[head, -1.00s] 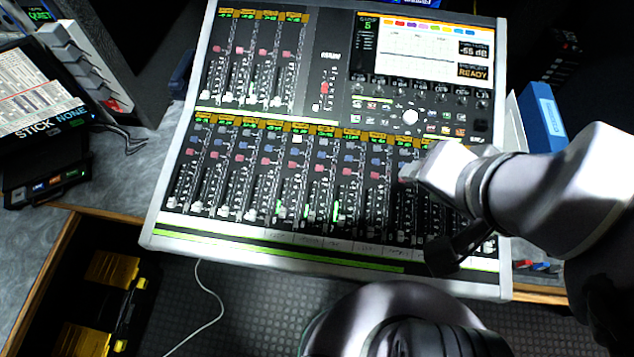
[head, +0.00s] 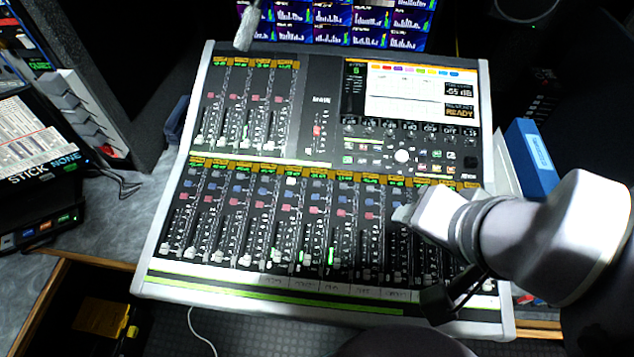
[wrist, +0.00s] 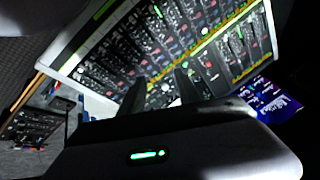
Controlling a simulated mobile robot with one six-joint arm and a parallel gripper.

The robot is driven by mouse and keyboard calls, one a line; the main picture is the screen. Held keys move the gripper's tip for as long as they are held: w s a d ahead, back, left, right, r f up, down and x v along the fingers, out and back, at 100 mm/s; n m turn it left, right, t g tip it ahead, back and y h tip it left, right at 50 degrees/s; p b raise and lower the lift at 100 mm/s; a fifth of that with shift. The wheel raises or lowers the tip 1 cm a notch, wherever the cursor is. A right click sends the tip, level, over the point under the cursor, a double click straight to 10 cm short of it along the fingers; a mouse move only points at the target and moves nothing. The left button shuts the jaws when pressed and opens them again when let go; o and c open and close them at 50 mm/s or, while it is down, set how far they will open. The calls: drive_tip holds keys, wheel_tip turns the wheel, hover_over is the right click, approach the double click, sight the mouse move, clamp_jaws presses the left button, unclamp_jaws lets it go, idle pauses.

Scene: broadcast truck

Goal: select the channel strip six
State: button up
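The mixing console (head: 240,287) lies across the middle of the head view, with a lower row of several channel strips. Counting from the left, channel strip six (head: 317,200) is near the row's middle, with a dim top button. The strip to its left has a whitish lit button (head: 290,181). My gripper (head: 402,213) appears over strips further right, well right of strip six. Its contact with the panel cannot be told. In the wrist view, the dark fingers (wrist: 187,86) point towards the console; their gap is unclear. My arm hides the console's lower right part.
The console screen (head: 408,92) is at the upper right, with a small green number at its left. Monitors (head: 335,22) stand behind. A grey microphone-like object (head: 248,25) hangs at the top edge. A blue binder (head: 533,160) stands at the right.

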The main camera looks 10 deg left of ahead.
clamp_jaws()
idle(1.5)
